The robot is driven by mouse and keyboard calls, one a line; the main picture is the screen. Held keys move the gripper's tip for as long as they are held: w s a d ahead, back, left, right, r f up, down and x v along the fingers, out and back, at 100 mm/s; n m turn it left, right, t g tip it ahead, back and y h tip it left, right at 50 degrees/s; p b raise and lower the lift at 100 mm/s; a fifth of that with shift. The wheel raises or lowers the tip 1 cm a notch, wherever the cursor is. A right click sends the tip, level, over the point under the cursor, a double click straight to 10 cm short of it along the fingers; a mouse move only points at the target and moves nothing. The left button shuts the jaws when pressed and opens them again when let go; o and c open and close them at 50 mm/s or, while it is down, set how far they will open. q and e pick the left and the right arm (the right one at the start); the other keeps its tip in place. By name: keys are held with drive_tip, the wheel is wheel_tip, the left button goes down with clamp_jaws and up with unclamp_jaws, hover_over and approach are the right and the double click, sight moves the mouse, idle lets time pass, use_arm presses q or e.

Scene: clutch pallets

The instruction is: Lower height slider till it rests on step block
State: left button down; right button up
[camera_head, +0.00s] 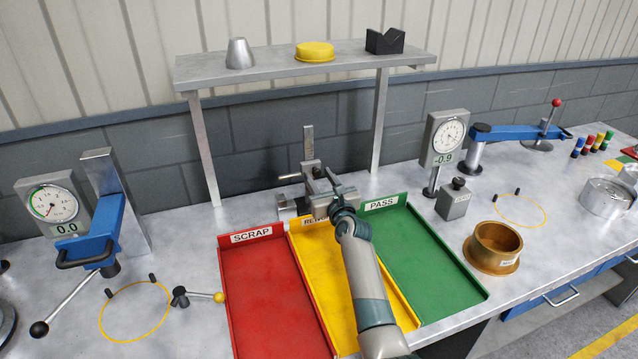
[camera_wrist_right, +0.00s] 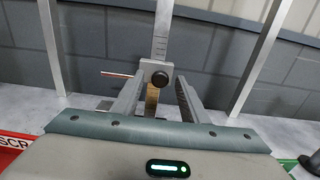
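The height gauge has an upright ruled column (camera_head: 308,145) behind the trays; the column also shows in the right wrist view (camera_wrist_right: 162,35). The height slider (camera_head: 309,172) is low on the column, with a dark round knob in the right wrist view (camera_wrist_right: 158,78) and a thin rod to its left. A brass-coloured piece (camera_wrist_right: 152,99), possibly the step block, shows below the slider; any gap between them is unclear. My right gripper (camera_head: 320,182) is at the gauge, fingers apart on either side of the slider; contact is unclear. My left gripper is not in view.
Red (camera_head: 270,300), yellow (camera_head: 322,280) and green (camera_head: 432,258) trays lie in front of the gauge, under my right arm. A shelf (camera_head: 290,68) stands over it on two posts. A dial gauge (camera_head: 446,138) and a brass ring (camera_head: 495,247) are to the right.

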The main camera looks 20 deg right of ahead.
drive_tip(key=shift+w, duration=0.2)
drive_tip(key=shift+c, duration=0.6)
clamp_jaws()
wheel_tip(320, 180, down, 7)
drive_tip(key=b, duration=0.5)
drive_tip(key=shift+f+b, duration=0.1)
drive_tip(key=shift+b, duration=0.2)
drive_tip(key=shift+o, duration=0.6)
unclamp_jaws()
drive_tip(key=shift+s, duration=0.1)
